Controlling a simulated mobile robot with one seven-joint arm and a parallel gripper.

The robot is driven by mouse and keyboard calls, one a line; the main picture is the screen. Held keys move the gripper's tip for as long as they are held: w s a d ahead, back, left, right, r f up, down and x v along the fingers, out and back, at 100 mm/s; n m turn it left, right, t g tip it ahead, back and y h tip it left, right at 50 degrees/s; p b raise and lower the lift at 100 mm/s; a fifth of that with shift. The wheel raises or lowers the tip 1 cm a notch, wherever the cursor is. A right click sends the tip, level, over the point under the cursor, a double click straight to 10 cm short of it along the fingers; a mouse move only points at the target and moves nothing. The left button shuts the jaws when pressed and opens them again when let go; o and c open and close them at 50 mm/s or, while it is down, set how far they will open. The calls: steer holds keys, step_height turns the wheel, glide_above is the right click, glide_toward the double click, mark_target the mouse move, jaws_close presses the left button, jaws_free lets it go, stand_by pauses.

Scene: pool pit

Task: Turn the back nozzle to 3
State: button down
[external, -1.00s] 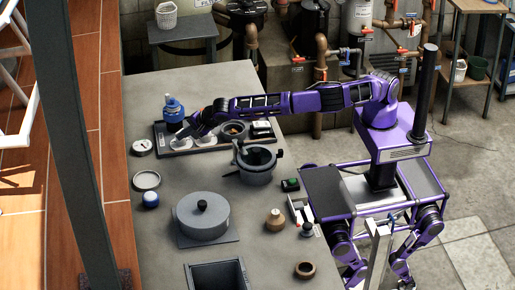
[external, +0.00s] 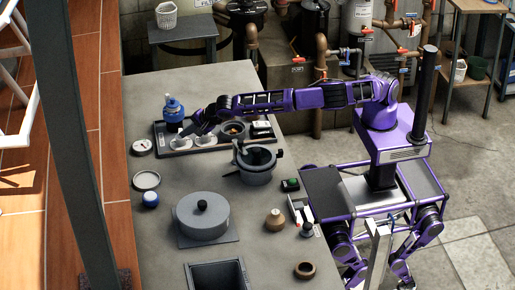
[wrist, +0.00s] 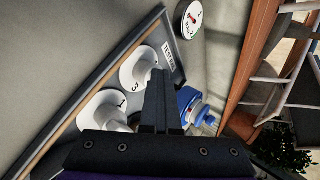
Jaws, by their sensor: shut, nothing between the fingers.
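Two white nozzles on round white dials sit on a dark-framed tray (external: 232,147), which also shows in the wrist view (wrist: 62,122). One nozzle (wrist: 137,67) is by the tray's "TEST RIG" label, with a 3 on its visible dial edge. The other nozzle (wrist: 100,112) has a 1 visible on its dial. I cannot tell for sure which one is the back nozzle. In the external view the nozzles (external: 181,143) (external: 208,140) lie just below my gripper (external: 191,133). My gripper (wrist: 158,75) is shut and empty, its tips overlapping the 3-marked nozzle's right side. Contact is unclear.
A blue bottle (external: 173,108) stands beside my gripper at the tray's far left, and shows close to the fingers in the wrist view (wrist: 190,103). A round gauge (external: 141,147) lies left of the tray.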

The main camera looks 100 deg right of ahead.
steer(key=s+a+r+p, duration=0.2)
steer(key=s+a+r, duration=0.1)
steer(key=a+r, duration=0.2)
steer(key=shift+r, duration=0.4)
steer(key=c, duration=1.4)
jaws_free()
steer(key=shift+s+a+r, duration=0.1)
steer(key=shift+a+r, duration=0.05)
steer(key=shift+r, duration=0.15)
steer(key=o, duration=1)
step_height(320, 180, up, 13)
steer(key=shift+a+r, duration=0.1)
steer(key=shift+o, duration=0.6)
steer(key=shift+d+r+n, duration=0.1)
steer(key=shift+d+n, duration=0.2)
steer(key=shift+d, duration=0.05)
steer(key=d+f+n+g+y, duration=0.2)
steer(key=d+f+n+g, duration=0.15)
steer(key=f+n, duration=0.35)
steer(key=s+d+r+n+y, duration=0.25)
steer(key=d+r+n, duration=0.4)
steer(key=n, duration=0.95)
glide_toward(180, 131)
steer(key=shift+t+y, duration=0.25)
steer(key=x, duration=0.8)
steer(key=shift+s+d+f, duration=0.15)
steer(key=shift+d+f, duration=0.15)
steer(key=shift+f, duration=0.05)
